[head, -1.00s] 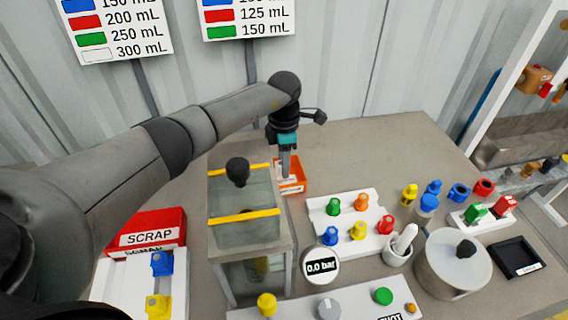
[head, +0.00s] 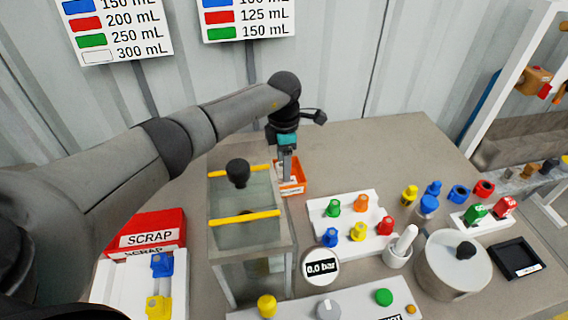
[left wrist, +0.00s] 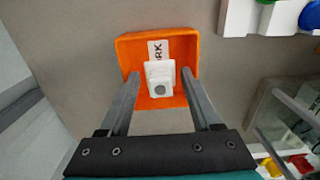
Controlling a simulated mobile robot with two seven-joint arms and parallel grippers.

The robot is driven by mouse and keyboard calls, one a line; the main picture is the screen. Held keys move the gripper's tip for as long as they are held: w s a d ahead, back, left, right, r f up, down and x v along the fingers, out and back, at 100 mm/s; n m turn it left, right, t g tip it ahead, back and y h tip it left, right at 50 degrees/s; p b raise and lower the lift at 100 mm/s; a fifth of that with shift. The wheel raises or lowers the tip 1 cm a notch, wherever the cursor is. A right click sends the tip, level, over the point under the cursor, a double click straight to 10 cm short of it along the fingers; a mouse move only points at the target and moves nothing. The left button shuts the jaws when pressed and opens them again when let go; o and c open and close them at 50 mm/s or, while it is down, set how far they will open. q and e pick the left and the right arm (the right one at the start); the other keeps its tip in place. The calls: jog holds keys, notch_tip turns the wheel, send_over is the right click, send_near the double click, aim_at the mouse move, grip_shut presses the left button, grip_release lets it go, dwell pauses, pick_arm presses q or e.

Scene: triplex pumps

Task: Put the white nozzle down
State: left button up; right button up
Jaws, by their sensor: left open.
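The white nozzle (left wrist: 160,78) lies inside the orange bin (left wrist: 183,48), seen in the left wrist view, near its middle. It has a grey round opening facing the camera. My left gripper (left wrist: 158,84) is open, with one finger on each side of the nozzle and a gap to each. In the head view my left gripper (head: 287,176) points down into the orange bin (head: 299,185) behind the glass-walled tank, and the nozzle is hidden there. My right gripper is not in view.
The glass tank (head: 244,232) with yellow bars stands just in front of the bin. A white rack (head: 318,208) of coloured nozzles is to its right. A red SCRAP bin (head: 152,236) is at left. The table behind the rack is clear.

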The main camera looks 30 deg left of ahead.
pick_arm(q)
notch_tip(320, 180, up, 12)
jog(key=p, duration=0.1)
jog(key=shift+f, duration=0.1)
dwell(0.4)
